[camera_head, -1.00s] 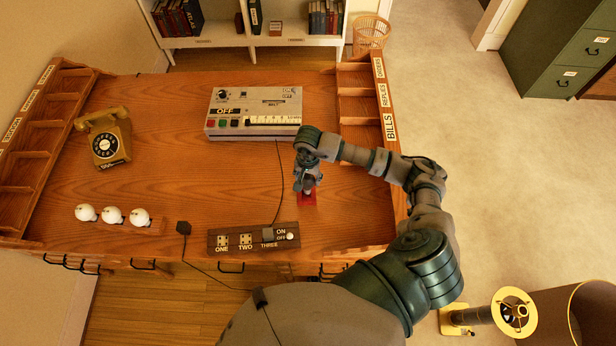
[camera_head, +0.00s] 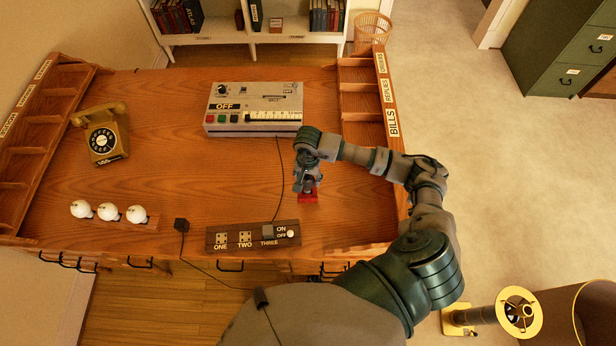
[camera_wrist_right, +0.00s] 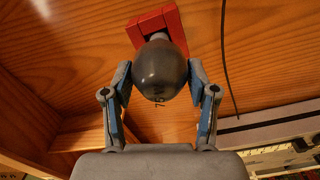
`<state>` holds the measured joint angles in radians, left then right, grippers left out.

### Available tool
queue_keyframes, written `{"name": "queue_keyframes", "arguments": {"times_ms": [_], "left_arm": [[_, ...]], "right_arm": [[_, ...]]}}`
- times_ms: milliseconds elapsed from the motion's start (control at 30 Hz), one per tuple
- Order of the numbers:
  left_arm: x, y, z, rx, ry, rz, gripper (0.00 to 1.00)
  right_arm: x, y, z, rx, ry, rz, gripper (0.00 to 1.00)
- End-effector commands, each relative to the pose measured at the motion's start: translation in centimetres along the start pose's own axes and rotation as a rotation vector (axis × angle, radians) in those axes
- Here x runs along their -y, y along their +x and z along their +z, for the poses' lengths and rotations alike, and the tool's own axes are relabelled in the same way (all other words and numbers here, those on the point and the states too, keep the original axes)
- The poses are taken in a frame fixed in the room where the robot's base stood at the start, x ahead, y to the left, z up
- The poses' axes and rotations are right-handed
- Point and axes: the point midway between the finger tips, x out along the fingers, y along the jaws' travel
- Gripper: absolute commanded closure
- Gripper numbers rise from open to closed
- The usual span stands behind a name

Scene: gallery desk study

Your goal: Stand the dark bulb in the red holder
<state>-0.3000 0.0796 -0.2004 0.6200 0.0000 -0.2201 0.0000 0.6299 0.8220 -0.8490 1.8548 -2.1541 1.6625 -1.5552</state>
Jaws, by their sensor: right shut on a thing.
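The dark bulb (camera_wrist_right: 160,70) is a smooth, dark grey globe, seen large in the right wrist view. My right gripper (camera_wrist_right: 161,75) is shut on it, one finger on each side. The bulb's pale neck points at the red holder (camera_wrist_right: 172,20), whose blocky body shows behind it. The neck overlaps the holder, but I cannot tell how deep it sits. In the head view, my right gripper (camera_head: 304,181) is low over the red holder (camera_head: 310,193), which stands on the desk and is partly covered by the gripper. My left gripper is out of view.
A switch box (camera_head: 253,236) stands in front of the holder, and a grey device (camera_head: 254,108) behind it. A dark cable (camera_head: 281,180) runs between them. White bulbs (camera_head: 107,211) stand in a rack at left, near a phone (camera_head: 104,134). Pigeonholes (camera_head: 358,103) edge the right side.

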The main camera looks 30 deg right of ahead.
Motion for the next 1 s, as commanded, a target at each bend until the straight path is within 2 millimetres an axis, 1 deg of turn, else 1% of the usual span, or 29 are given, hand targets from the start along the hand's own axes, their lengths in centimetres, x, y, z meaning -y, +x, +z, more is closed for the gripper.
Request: {"name": "queue_keyframes", "arguments": {"times_ms": [233, 533, 567, 600, 667, 700, 1000], "left_arm": [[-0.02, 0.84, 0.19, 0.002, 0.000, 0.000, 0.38], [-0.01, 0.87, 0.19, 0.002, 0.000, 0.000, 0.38], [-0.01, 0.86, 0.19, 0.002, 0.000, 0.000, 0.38], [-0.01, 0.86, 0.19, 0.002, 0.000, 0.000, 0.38], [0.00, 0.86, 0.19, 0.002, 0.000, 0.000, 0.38], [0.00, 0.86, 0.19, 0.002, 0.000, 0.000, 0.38], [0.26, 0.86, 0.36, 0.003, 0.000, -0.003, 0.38]], "right_arm": [[0.06, 0.84, 0.08, 0.000, 0.000, 0.000, 0.61], [0.07, 0.86, 0.10, 0.000, 0.000, 0.000, 0.61], [0.07, 0.86, 0.10, 0.000, 0.000, 0.000, 0.39], [0.07, 0.86, 0.10, 0.000, 0.000, 0.000, 0.29], [0.07, 0.86, 0.10, 0.000, 0.000, 0.000, 0.14], [0.07, 0.86, 0.10, 0.000, 0.000, 0.001, 0.12], [0.07, 0.79, 0.09, 0.000, 0.000, 0.000, 0.12]]}}
